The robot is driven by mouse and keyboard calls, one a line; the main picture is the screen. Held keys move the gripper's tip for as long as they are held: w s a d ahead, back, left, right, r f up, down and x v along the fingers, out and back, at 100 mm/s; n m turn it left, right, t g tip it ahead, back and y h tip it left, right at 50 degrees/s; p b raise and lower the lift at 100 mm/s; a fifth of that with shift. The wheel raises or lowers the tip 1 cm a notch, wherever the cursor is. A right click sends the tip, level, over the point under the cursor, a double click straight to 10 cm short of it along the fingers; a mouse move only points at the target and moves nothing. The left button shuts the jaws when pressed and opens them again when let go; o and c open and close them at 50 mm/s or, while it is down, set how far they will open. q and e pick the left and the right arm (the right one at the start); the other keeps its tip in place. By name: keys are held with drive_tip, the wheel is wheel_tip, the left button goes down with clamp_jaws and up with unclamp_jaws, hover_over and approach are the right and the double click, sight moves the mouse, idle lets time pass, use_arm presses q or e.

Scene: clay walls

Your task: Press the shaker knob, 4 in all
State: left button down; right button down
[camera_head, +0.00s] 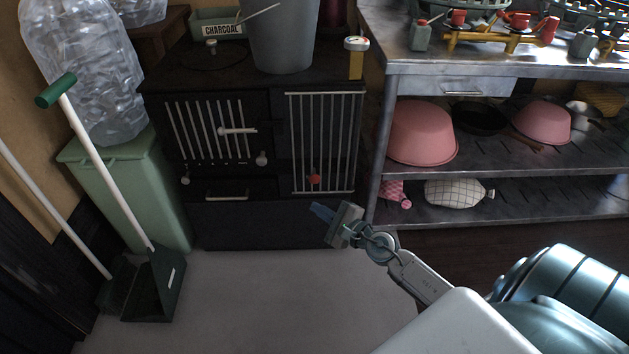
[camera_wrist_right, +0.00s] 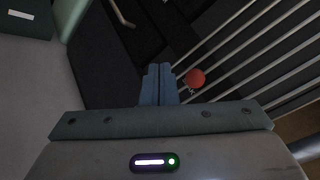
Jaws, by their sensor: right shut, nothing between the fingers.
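A small red knob (camera_head: 313,180), which looks like the shaker knob, sits low on the front of the black stove (camera_head: 270,222), by the foot of the barred grate (camera_head: 325,140). My right gripper (camera_head: 321,211) is shut and empty, just below and in front of the red knob. In the right wrist view the shut blue fingertips (camera_wrist_right: 159,72) are left of the red knob (camera_wrist_right: 195,78); a gap shows between them in the picture. I cannot tell whether the knob is pressed in. My left gripper is not in view.
White knobs (camera_head: 262,159) and a handle (camera_head: 227,197) stick out from the stove front. A steel shelf unit (camera_head: 440,212) with pink bowls (camera_head: 421,135) stands close on the right. A green bin (camera_head: 120,170) and a long-handled dustpan (camera_head: 153,290) stand left. The floor between is clear.

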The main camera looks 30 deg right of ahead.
sight(314, 173)
drive_tip(key=w+d+b, duration=0.1)
drive_tip(key=w+d, duration=0.2)
drive_tip(key=w, duration=0.3)
drive_tip(key=shift+d+b, duration=0.3)
drive_tip(key=shift+d, duration=0.05)
idle(1.7)
drive_tip(key=shift+w+d+f, duration=0.1)
drive_tip(key=shift+w+d, duration=0.1)
drive_tip(key=shift+w, duration=0.15)
